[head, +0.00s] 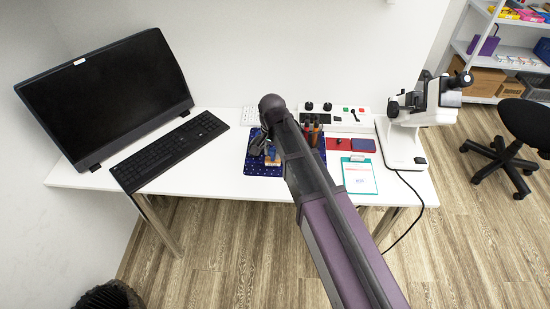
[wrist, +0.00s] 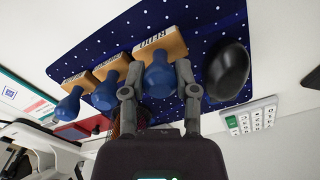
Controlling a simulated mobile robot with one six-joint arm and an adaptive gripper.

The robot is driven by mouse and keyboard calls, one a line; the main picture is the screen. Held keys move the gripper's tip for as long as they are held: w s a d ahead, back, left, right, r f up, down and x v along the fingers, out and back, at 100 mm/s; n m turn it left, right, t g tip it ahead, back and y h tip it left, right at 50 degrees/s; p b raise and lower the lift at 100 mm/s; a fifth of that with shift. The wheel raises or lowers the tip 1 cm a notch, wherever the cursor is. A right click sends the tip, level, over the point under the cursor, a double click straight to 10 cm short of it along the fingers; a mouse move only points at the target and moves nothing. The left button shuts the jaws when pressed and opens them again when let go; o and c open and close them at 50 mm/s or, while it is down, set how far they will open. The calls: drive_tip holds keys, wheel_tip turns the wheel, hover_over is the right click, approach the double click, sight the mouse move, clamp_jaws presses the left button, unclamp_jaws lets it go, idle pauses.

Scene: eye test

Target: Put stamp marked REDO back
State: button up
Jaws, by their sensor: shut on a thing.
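My gripper (wrist: 159,68) is shut on the blue bulb handle of a stamp (wrist: 158,82), one finger on each side. I cannot tell whether the held stamp touches the dotted blue mat (wrist: 205,18). In the head view my arm partly hides the mat (head: 264,189) and the stamps.
A smooth black rounded object (wrist: 228,72) lies on the mat close to my right finger. A white keypad (wrist: 251,117) is beyond it. The keyboard (head: 170,150) and monitor (head: 105,95) are at left; a clipboard (head: 359,177) and microscope (head: 405,130) are at right.

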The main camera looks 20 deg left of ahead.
sight(273, 150)
drive_tip(key=shift+f, duration=0.5)
drive_tip(key=shift+f+b, duration=0.2)
drive_tip(key=shift+b, duration=0.2)
drive_tip(key=o, duration=0.9)
drive_tip(key=shift+r, duration=0.25)
wheel_tip(273, 150, up, 12)
drive_tip(key=p, duration=1.2)
idle(0.3)
